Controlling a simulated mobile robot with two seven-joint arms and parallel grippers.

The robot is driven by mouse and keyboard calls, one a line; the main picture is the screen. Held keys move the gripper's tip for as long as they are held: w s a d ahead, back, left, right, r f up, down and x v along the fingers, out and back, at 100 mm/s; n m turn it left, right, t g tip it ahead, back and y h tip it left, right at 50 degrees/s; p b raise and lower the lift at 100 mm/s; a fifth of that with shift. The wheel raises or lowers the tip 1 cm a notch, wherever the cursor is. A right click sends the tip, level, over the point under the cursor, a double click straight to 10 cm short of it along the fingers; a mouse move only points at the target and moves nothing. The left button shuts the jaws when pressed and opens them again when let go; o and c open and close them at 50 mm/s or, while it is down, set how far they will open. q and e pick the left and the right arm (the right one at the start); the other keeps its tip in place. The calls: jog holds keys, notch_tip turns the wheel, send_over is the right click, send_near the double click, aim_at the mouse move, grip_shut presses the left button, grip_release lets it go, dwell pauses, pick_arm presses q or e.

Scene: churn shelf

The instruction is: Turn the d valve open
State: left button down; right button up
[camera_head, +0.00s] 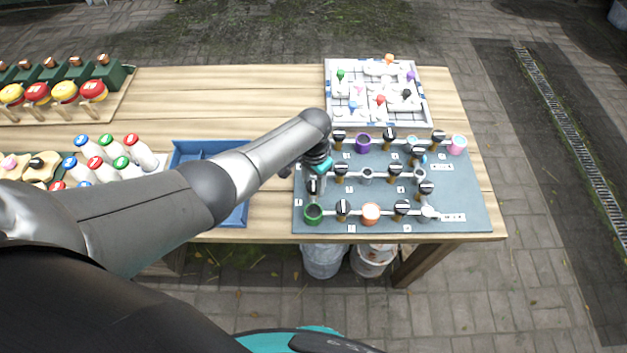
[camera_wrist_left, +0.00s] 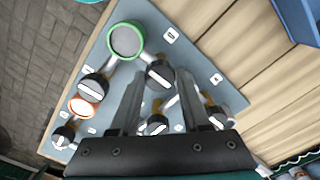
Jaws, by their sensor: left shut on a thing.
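The grey-blue valve board (camera_head: 462,215) lies at the right end of the table, with several black-and-white valve handles, pipes and coloured cups. My left gripper (camera_head: 316,178) points down at its left side. In the left wrist view, the fingertips (camera_wrist_left: 160,76) are on either side of a valve handle (camera_wrist_left: 159,74), shut on it. This valve is beside the green-rimmed cup (camera_wrist_left: 126,39), which also shows in the head view (camera_head: 313,214). The letter labels are too small to read, so I cannot tell which valve is d. My right gripper is not in view.
Another valve (camera_head: 343,208) and an orange cup (camera_head: 370,214) stand close by on the board. A white maze tray (camera_head: 427,122) lies behind it. A blue tray (camera_head: 240,215) is left of the board, under my arm. Bottles (camera_head: 140,150) stand further left.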

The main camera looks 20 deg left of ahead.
aim_at(314, 185)
pick_arm(q)
jog(key=shift+c, duration=1.8)
grip_release()
jog(key=shift+r, duration=0.15)
jog(key=shift+r, duration=0.25)
notch_tip(314, 185, up, 14)
jog(key=p, duration=0.3)
jog(key=shift+r, duration=0.25)
